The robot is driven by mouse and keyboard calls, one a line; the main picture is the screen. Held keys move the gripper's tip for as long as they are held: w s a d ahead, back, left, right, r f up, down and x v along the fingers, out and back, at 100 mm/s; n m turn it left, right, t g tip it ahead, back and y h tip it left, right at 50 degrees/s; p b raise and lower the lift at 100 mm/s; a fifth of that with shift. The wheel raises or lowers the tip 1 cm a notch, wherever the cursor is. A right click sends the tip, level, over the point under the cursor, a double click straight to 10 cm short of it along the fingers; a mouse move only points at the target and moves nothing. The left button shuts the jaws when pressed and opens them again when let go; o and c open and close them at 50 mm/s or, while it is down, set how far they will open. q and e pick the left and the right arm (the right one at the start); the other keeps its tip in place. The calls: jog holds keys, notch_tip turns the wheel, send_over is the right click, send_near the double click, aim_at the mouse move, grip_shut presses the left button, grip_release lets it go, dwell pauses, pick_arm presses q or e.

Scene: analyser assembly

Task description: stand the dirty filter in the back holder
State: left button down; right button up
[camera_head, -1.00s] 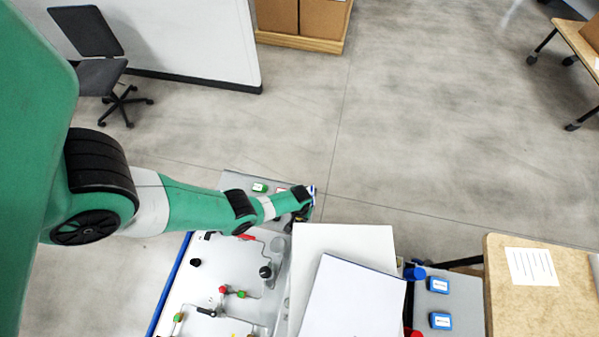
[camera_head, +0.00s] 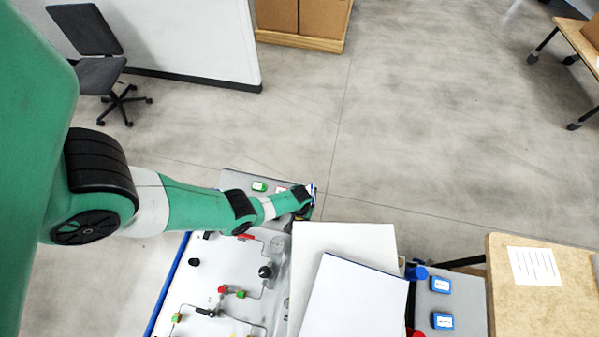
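My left arm reaches in from the left, and its gripper (camera_head: 304,212) is at the far edge of the analyser panel, beside the white box. The fingers are small and mostly hidden by the wrist, so I cannot tell whether they are open or shut or hold anything. A grey shelf (camera_head: 233,180) lies partly behind the arm at the back of the panel, with a green labelled piece (camera_head: 260,187) and a partly hidden red-edged one (camera_head: 280,190) on it. I cannot make out the dirty filter or clearly identify the back holder. My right gripper is not in view.
The white panel (camera_head: 222,270) carries tubes, knobs and valves. A white box (camera_head: 345,236) with a flat white lid-like sheet (camera_head: 355,300) stands right of it. A grey ledge (camera_head: 461,300) holds blue labelled blocks (camera_head: 440,284). A wooden table (camera_head: 510,310) is at right.

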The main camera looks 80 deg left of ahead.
pick_arm(q)
jog(key=shift+f+b, duration=0.35)
jog(key=shift+f, duration=0.15)
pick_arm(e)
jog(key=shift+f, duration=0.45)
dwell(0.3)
pick_arm(q)
jog(key=shift+c, duration=1.8)
grip_release()
